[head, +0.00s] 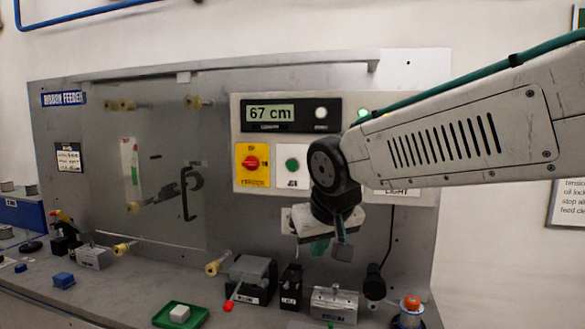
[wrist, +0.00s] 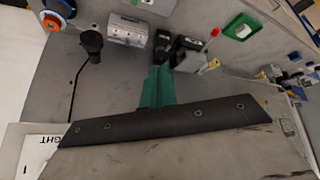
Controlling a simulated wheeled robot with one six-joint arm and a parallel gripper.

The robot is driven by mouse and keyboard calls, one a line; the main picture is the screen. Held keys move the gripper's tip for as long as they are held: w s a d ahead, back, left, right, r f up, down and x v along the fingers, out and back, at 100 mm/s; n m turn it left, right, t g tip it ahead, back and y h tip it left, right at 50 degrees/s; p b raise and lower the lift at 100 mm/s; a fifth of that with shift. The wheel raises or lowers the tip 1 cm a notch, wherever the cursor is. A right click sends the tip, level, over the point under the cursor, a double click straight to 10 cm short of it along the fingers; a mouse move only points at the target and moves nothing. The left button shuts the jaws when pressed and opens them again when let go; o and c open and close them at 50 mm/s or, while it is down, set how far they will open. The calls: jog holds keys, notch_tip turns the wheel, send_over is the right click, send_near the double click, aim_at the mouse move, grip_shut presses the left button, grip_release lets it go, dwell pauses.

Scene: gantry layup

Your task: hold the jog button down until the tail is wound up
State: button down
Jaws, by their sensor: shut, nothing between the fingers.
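The green jog button (head: 292,165) sits on a white plate on the control panel, its label too blurred to read for sure. Above it the display (head: 270,113) reads "67 cm". My gripper (head: 331,248) is shut and empty, pointing down in front of the panel's lower edge. It is below and to the right of the button and apart from it. In the wrist view my teal fingers (wrist: 158,84) are together above the bench; the button is not seen there. I cannot pick out the tail; a pale strip (head: 131,168) shows behind the clear cover.
My arm hides the panel's right part.

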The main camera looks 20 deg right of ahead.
aim_at(291, 165)
jog(key=w+a+r+m+t, duration=0.1)
jog(key=w+a+r+t, duration=0.1)
jog(key=w+r, duration=0.4)
jog(key=w+a+r+m+t+y, duration=0.1)
jog(key=w+r+t, duration=0.3)
jog(key=w+r, duration=0.2)
jog(key=shift+a, duration=0.35)
jog(key=shift+w+d, duration=0.9)
jog(key=shift+w, duration=0.3)
jog(key=shift+w+d, duration=0.85)
jog(key=shift+w, duration=0.3)
jog(key=shift+w+d, duration=0.9)
jog(key=shift+w, duration=0.3)
jog(key=shift+w+d, duration=0.2)
jog(key=shift+w, duration=0.15)
